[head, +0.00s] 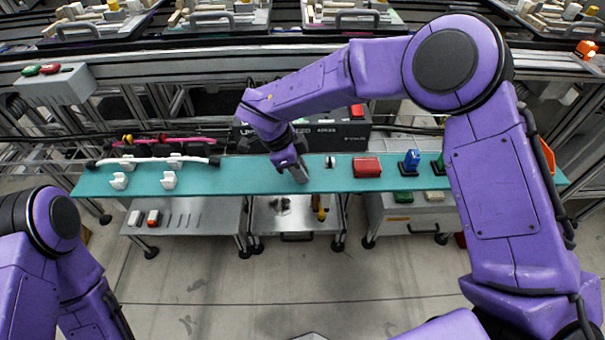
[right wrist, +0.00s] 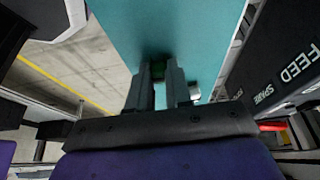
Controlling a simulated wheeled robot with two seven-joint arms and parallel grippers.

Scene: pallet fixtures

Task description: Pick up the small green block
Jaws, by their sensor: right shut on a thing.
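My right gripper (head: 297,173) is over the middle of the teal shelf (head: 230,178), pointing down. In the right wrist view, its two dark fingers (right wrist: 160,82) are closed around a small dark green block (right wrist: 158,70), which shows between the fingertips. The block is mostly hidden by the fingers and in shadow. In the head view the gripper hides it. I cannot tell whether the block touches the shelf or is clear of it. My left arm is at the lower left of the head view, and its gripper is out of the picture.
On the shelf right of the gripper are a small white piece (head: 330,162), a red block (head: 367,167) and a blue piece (head: 411,160). White hooks (head: 168,180) and a white bar (head: 150,160) are at left. A black labelled box (head: 345,132) stands behind.

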